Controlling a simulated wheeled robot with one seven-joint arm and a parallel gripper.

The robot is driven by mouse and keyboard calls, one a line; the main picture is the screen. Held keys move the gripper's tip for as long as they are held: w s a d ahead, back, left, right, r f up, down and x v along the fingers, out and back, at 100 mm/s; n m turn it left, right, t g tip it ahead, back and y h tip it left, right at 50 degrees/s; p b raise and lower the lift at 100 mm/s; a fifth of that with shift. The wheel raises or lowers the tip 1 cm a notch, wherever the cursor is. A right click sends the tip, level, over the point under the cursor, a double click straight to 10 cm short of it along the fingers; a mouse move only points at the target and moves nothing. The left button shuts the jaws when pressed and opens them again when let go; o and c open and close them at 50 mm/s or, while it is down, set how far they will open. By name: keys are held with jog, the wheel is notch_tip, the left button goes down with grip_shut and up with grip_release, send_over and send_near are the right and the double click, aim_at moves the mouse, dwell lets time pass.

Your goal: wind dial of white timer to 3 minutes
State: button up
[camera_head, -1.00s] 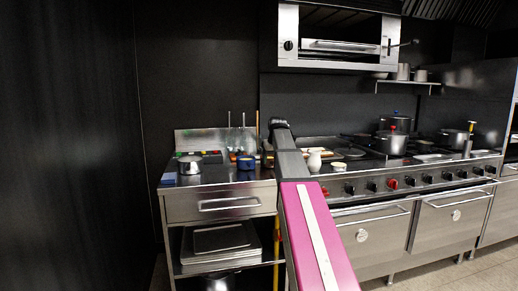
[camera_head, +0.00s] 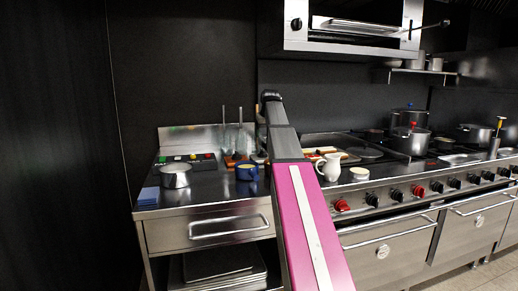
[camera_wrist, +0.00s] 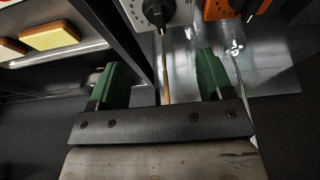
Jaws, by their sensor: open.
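In the wrist view, a white box with a black dial (camera_wrist: 158,12), which looks like the white timer, is cut off by the top edge. It lies beyond the gap between my fingertips, and nothing touches it. The dial's setting cannot be read. My gripper (camera_wrist: 160,68) has two green fingers, spread wide with nothing between them. In the head view I cannot make out my gripper, and I cannot tell which small thing there is the white timer.
An orange box with a black knob (camera_wrist: 232,8) is right of the white one. In the head view, a steel pot (camera_head: 175,176), blue mug (camera_head: 247,171) and white jug (camera_head: 329,167) stand on the worktops beside my arm.

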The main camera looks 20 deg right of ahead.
aim_at(262, 150)
jog(key=x, duration=1.1)
jog(key=shift+w+r, duration=0.1)
jog(key=shift+w, duration=0.2)
jog(key=c, duration=0.9)
